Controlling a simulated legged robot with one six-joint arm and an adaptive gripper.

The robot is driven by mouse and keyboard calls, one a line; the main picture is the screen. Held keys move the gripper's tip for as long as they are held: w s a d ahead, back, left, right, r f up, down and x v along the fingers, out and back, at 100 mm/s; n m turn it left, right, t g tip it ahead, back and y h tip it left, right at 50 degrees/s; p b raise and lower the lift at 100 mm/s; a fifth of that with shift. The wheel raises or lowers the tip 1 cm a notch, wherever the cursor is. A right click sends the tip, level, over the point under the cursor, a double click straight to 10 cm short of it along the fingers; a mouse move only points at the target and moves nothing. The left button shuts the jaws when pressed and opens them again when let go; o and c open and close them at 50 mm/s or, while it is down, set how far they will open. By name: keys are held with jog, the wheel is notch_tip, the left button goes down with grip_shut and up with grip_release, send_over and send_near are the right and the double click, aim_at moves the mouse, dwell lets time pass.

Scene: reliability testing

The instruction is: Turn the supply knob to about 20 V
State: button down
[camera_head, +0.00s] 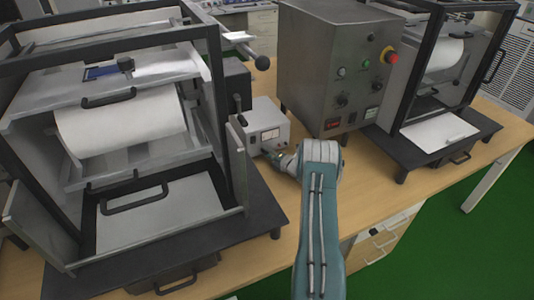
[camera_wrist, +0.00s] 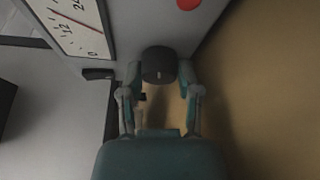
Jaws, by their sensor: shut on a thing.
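The supply (camera_head: 262,122) is a small light-grey box with a white meter on its front, standing on the wooden bench. My gripper (camera_wrist: 160,80) is shut on the knob, one finger on each side. In the head view my gripper (camera_head: 278,157) is at the lower front of the supply, and the knob is hard to see there.
A large grey control box (camera_head: 325,70) with a red button stands right of the supply. A black-framed machine with a white roll (camera_head: 122,122) stands close on the left, another (camera_head: 446,55) at the right. Bare bench (camera_head: 262,200) lies in front.

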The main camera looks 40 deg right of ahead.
jog(key=shift+s+d, duration=0.1)
jog(key=shift+d, duration=0.15)
jog(key=shift+c, duration=1.8)
grip_release()
jog(key=shift+o, duration=0.3)
jog(key=shift+d+f, duration=0.1)
jog(key=shift+d, duration=0.05)
jog(key=shift+s, duration=0.15)
jog(key=s, duration=0.3)
jog(key=s+d, duration=0.1)
jog(key=s, duration=0.3)
jog(key=s+d, duration=0.1)
jog(key=s, duration=0.3)
jog(key=shift+r, duration=0.2)
jog(key=shift+s, duration=0.2)
jog(key=shift+s, duration=0.1)
